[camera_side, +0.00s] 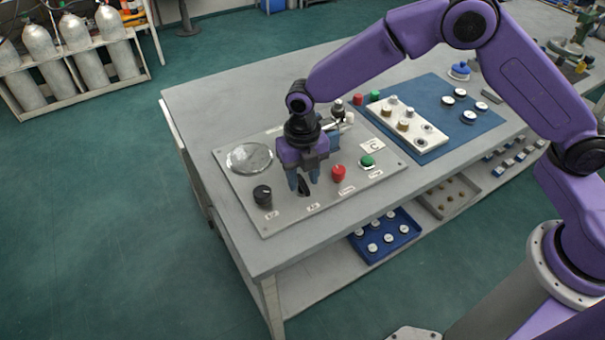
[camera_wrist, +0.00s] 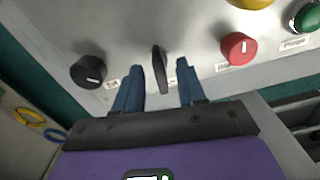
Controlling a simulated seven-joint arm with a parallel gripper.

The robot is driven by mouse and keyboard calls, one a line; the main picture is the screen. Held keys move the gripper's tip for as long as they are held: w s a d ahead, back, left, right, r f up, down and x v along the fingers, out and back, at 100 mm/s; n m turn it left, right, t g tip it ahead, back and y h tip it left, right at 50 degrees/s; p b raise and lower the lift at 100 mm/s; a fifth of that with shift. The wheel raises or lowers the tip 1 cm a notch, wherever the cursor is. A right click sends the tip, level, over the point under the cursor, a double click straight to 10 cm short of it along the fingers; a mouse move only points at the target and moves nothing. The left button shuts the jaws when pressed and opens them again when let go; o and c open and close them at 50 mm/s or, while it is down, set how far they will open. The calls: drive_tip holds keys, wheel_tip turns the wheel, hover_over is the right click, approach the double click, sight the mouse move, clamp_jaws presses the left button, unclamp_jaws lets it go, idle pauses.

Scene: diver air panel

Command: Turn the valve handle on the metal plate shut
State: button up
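The grey metal plate (camera_side: 275,225) lies on the workbench and also shows in the wrist view (camera_wrist: 205,20). The black valve handle (camera_wrist: 159,68), a narrow lever, stands on it between a black knob and a red knob. In the side view the handle (camera_side: 304,188) shows just below my gripper and is partly covered. My gripper (camera_side: 304,181) points down over the plate's front part. In the wrist view its two blue fingers (camera_wrist: 160,72) are apart, one on each side of the handle, with a visible gap on both sides. I cannot tell how far down they reach.
Near the handle stand a black knob (camera_side: 262,195), a red knob (camera_side: 338,173), a green button (camera_side: 367,161) and a round gauge (camera_side: 249,158). A blue mat (camera_side: 430,95) with a fitting block lies right. A blue tray (camera_side: 385,235) sits on the lower shelf.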

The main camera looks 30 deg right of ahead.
clamp_jaws()
drive_tip(key=shift+m, duration=0.3)
drive_tip(key=m, duration=0.3)
drive_tip(key=shift+a, duration=0.1)
drive_tip(key=m, duration=0.9)
drive_tip(key=shift+w, duration=0.15)
drive_tip(key=shift+m, duration=1.8)
